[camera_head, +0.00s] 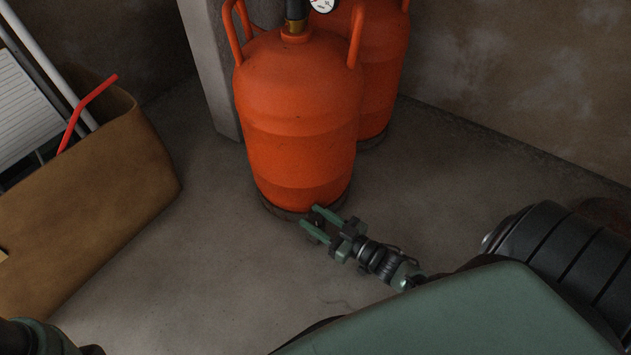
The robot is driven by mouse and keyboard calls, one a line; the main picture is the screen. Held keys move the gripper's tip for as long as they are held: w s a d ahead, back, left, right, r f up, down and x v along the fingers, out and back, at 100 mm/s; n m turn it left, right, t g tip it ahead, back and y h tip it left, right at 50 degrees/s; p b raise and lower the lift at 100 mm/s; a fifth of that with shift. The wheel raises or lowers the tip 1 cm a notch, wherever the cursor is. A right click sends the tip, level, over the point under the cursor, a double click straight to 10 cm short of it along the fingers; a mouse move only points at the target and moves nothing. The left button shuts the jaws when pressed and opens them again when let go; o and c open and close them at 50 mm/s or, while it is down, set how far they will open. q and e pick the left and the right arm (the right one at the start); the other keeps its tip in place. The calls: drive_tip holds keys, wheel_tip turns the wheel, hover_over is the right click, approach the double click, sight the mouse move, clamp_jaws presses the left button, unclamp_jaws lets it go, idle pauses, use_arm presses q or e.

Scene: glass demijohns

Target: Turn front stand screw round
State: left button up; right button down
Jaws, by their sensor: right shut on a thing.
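The front orange gas cylinder (297,130) stands upright on a dark round stand (275,209) near the middle. My right gripper (310,216) comes in from the lower right, low at the front edge of this stand. Its two green fingers are shut on a small dark piece, which I take to be the front stand screw (317,219). The screw is mostly hidden between the fingers and too small to make out its turn.
A second orange cylinder (384,75) stands close behind the first, beside a grey pillar (208,60). A brown box (90,210) with a red bent rod (85,112) is at the left. The concrete floor (200,270) in front is clear.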

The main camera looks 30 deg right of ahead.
sight(323, 223)
drive_tip(key=c, duration=1.1)
unclamp_jaws()
drive_tip(key=p+v, duration=0.3)
drive_tip(key=v, duration=0.4)
drive_tip(key=shift+s+d, duration=0.15)
drive_tip(key=shift+s, duration=0.25)
